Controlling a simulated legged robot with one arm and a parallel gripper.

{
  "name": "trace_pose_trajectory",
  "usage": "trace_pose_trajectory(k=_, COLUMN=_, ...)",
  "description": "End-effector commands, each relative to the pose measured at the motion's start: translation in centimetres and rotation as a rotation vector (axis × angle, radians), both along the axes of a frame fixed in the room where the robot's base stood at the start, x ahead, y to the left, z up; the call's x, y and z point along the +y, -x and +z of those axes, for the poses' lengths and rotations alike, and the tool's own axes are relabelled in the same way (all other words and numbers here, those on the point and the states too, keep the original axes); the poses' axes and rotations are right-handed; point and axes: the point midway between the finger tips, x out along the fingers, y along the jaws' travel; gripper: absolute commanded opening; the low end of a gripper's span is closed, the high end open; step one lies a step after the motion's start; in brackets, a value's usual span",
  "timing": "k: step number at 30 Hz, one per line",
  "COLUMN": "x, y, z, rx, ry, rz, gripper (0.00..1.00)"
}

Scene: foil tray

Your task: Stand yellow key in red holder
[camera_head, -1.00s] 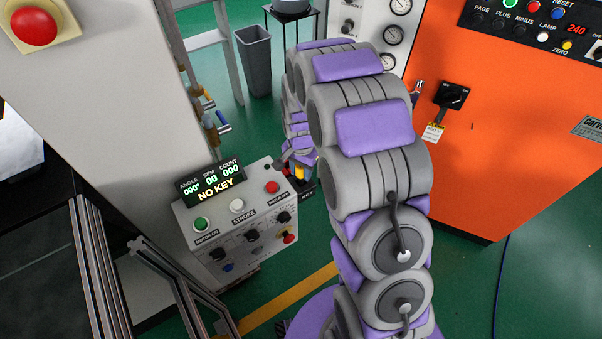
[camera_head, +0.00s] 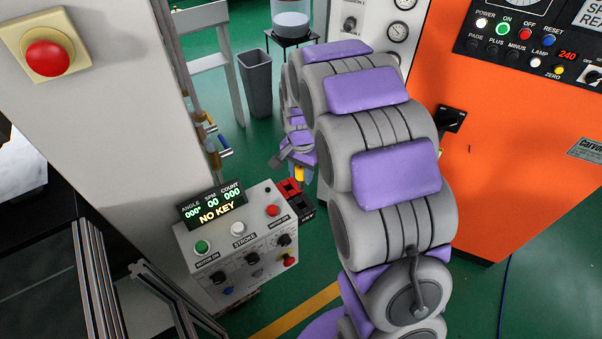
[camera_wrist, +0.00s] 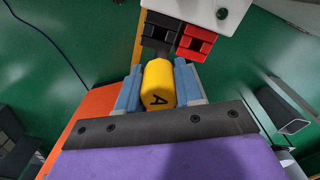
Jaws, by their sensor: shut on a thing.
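The yellow key (camera_wrist: 158,85), a rounded yellow piece marked "A", sits between the blue fingers of my gripper (camera_wrist: 158,88) in the wrist view. My gripper is shut on it. In the head view the key (camera_head: 299,175) shows small below my gripper (camera_head: 297,158), above the holders beside the console. The red holder (camera_wrist: 196,42) is a slotted block beyond the key and to its right in the wrist view, apart from it. It also shows in the head view (camera_head: 289,187). The key's lower end is hidden.
A black holder (camera_wrist: 160,28) stands directly left of the red one in the wrist view. The white console (camera_head: 232,245) has buttons, knobs and a display (camera_head: 212,206) reading "NO KEY". An orange machine (camera_head: 530,150) stands to the right. A grey bin (camera_head: 255,85) is behind.

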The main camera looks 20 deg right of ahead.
Motion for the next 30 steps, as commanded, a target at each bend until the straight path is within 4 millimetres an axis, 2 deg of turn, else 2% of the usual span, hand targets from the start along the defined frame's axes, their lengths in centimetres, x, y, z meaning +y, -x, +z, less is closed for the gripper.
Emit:
trace_pose_trajectory(k=18, x=0.0, y=0.0, z=2.8, rx=0.000, ry=0.000, rz=0.000, gripper=0.04)
trace_pose_trajectory(k=30, x=0.0, y=0.0, z=2.3, rx=0.000, ry=0.000, rz=-0.012, gripper=0.04)
